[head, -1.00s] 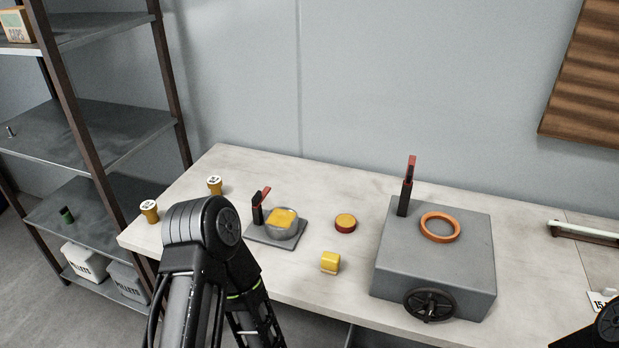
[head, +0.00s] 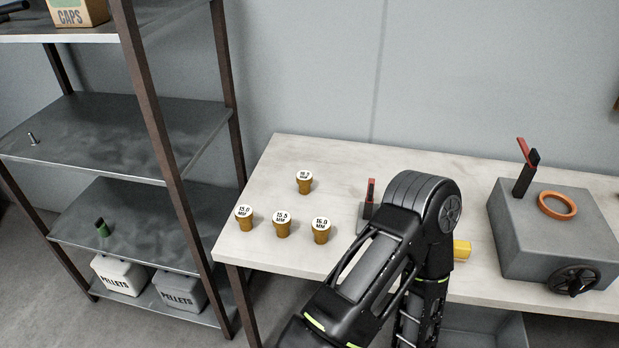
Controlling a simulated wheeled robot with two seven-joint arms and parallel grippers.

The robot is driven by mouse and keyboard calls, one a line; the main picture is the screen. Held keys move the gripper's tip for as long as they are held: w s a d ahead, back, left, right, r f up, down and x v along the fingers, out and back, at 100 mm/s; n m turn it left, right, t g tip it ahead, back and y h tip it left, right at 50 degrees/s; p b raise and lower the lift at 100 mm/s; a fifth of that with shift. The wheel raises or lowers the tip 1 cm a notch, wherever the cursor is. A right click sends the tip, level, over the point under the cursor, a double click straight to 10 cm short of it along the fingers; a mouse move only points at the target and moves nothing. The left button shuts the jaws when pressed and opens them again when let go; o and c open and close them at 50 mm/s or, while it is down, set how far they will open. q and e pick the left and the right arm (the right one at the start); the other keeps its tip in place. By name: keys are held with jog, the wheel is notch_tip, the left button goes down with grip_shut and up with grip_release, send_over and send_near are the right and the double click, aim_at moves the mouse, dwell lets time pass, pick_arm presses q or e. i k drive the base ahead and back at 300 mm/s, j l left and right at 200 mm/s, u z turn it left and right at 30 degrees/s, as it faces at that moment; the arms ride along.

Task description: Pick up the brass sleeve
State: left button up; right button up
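One stands at the back (head: 304,182); in front are one labelled 15.0 MM (head: 245,218), one labelled 15.5 MM (head: 282,224) and one that seems to read 16.0 MM (head: 321,230). I cannot tell which, if any, is the brass sleeve. My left arm crosses the front of the table to their right, but its gripper is below the picture. My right gripper is out of view.
A grey box (head: 525,245) with an orange ring (head: 557,205) stands right. A metal shelf rack (head: 110,140) stands left.

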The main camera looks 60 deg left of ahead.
aim_at(304, 178)
jog(key=k+j+z, duration=0.15)
jog(key=k+j, duration=0.85)
jog(key=k, duration=0.05)
